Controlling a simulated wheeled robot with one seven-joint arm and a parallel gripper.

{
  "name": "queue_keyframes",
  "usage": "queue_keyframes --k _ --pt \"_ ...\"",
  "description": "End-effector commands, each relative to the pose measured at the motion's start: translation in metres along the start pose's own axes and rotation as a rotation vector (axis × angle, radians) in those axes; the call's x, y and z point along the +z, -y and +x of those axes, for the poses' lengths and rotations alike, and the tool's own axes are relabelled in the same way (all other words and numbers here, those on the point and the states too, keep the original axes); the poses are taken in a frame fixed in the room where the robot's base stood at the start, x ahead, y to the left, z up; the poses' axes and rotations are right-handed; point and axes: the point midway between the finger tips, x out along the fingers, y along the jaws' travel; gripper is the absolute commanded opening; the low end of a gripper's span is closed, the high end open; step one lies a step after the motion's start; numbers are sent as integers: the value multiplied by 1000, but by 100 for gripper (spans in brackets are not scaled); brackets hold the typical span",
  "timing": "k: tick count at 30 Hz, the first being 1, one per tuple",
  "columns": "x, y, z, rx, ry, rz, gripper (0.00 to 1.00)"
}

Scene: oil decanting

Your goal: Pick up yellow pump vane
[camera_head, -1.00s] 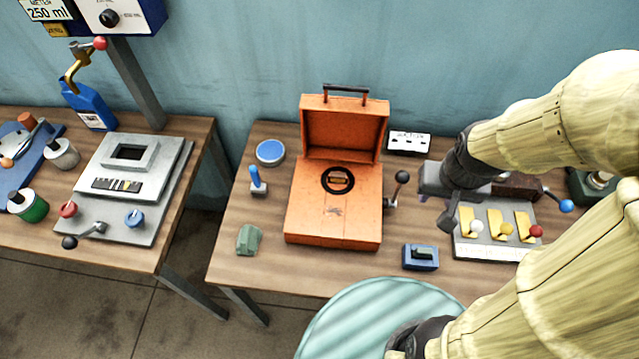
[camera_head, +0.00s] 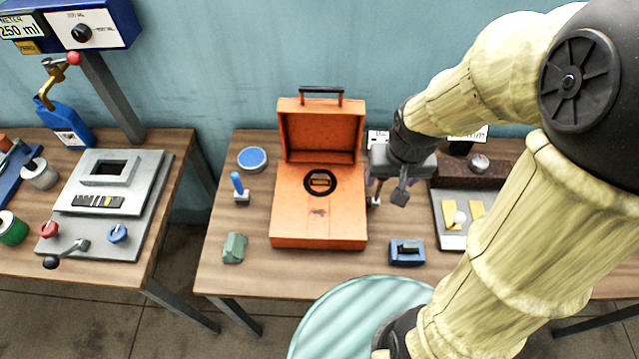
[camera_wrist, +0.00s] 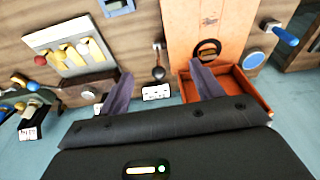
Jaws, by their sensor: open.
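Several yellow plates (camera_head: 449,215) lie on a grey tray (camera_head: 448,242) at the right of the table. They are partly hidden by my arm in the head view. In the wrist view they show at upper left (camera_wrist: 96,48) with white, yellow and red ball knobs. I cannot tell for certain which piece is the pump vane. My gripper (camera_head: 388,192) is open and empty above the table, just right of the open orange case (camera_head: 318,225). In the wrist view its fingers (camera_wrist: 163,86) are spread, with the case's black-knobbed crank (camera_wrist: 158,73) between and beyond them.
The case's raised lid (camera_head: 321,135) stands behind it, and a black ring (camera_head: 320,182) lies in its base. A dark brown block (camera_head: 470,172) sits behind the tray. A blue block (camera_head: 406,254) is in front. A green block (camera_head: 234,248) and blue-handled tool (camera_head: 238,187) stand left.

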Motion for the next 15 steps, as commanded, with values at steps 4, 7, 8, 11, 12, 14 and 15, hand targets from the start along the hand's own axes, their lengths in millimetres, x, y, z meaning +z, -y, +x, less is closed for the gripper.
queue_keyframes --k 4,7,8,11,12,14,15 --pt "-42 31 26 -8 24 -4 65" --pt "-72 58 42 -8 47 1 65" --pt "-80 67 46 -7 53 3 65" --pt "-105 98 60 -3 72 11 65" --pt "-112 109 64 0 79 14 65" --pt "-121 123 69 4 88 18 65" --pt "-126 131 71 6 90 21 65"
